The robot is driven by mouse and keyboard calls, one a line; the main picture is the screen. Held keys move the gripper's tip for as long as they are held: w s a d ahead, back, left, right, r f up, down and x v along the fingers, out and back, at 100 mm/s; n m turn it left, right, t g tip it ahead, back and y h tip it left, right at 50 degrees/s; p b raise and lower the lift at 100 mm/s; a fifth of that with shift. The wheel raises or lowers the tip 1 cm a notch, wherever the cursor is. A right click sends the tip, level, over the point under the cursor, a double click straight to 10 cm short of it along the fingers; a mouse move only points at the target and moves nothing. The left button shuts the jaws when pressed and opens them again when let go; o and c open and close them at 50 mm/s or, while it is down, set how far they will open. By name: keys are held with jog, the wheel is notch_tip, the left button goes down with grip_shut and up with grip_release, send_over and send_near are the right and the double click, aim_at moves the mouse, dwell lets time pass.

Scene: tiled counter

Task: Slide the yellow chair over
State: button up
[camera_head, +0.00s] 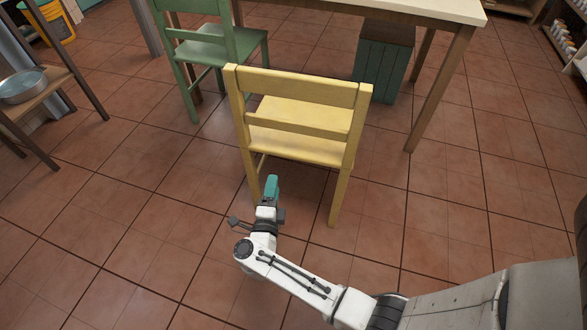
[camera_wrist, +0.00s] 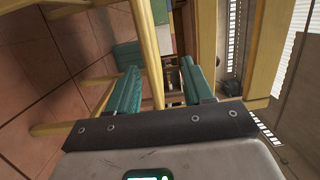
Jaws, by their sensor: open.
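The yellow chair (camera_head: 298,90) stands upright on the tiled floor with its slatted back toward me. My gripper (camera_head: 271,188) is low beside the chair's left rear leg in the head view. In the wrist view the teal fingers of my gripper (camera_wrist: 158,85) are apart. A yellow leg of the chair (camera_wrist: 150,55) runs between them, with gaps to the fingers. Whether either finger touches the leg is hard to tell. The tips show only partly in the head view.
A white-topped wooden table (camera_head: 420,8) stands behind the chair, with a dark green crate (camera_head: 383,65) under it. A green chair (camera_head: 205,50) stands behind left. A wooden stand with a metal bowl (camera_head: 22,86) is at far left. The tiles in front and right are clear.

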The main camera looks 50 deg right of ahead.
aim_at(293, 158)
jog(key=w+d+f+b, duration=0.1)
jog(key=d, duration=0.4)
jog(key=w+d+m+g+b, duration=0.1)
jog(key=d+b, duration=0.1)
jog(key=d, duration=0.3)
jog(key=w+d+f+g+b, duration=0.1)
jog(key=w+d+b, duration=0.1)
jog(key=d, duration=0.3)
jog(key=shift+w+d+f+m+h, duration=0.1)
jog(key=shift+d+f+m+h, duration=0.15)
jog(key=shift+f+m+h, duration=0.15)
jog(key=shift+c, duration=0.2)
grip_shut()
jog(key=shift+r, duration=0.1)
dwell(0.6)
